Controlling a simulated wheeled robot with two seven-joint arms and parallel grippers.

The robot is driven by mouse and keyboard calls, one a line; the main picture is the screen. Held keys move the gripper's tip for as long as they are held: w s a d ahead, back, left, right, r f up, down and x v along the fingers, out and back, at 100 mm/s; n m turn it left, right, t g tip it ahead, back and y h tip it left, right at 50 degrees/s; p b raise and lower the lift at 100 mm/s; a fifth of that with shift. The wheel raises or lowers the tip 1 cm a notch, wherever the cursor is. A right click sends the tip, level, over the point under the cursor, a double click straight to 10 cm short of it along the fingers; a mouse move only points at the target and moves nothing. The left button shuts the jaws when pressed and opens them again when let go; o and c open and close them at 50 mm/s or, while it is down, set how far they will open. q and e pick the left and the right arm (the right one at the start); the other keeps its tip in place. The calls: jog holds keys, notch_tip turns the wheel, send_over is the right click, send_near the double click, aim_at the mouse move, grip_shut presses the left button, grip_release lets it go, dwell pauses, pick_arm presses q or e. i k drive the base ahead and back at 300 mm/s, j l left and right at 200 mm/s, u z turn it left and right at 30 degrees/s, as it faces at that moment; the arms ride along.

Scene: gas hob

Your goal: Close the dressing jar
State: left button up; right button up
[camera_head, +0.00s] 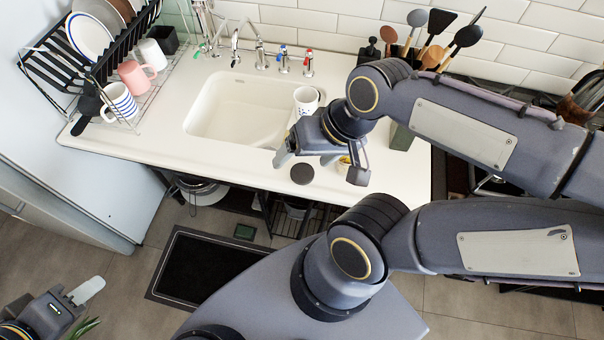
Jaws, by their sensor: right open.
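My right gripper (320,168) is over the counter in front of the sink, its two fingers spread wide apart. A small dressing jar with yellowish contents (344,163) shows between the fingers, close to the right finger. The gripper hides most of it. A dark round disc (302,174), which looks like a lid, lies on the counter to the left of the jar, apart from it. My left gripper (84,292) is low at the bottom left, above the floor and away from the counter. Its finger spacing is unclear.
The sink (212,104) is behind, with a white mug (306,99) at its right edge. A dish rack (96,78) with plates and mugs stands at left. The counter's front left is clear.

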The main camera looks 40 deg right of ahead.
aim_at(341, 166)
jog(key=z, duration=1.7)
jog(key=i+j, duration=0.1)
jog(key=j, duration=0.8)
jog(key=i, duration=0.05)
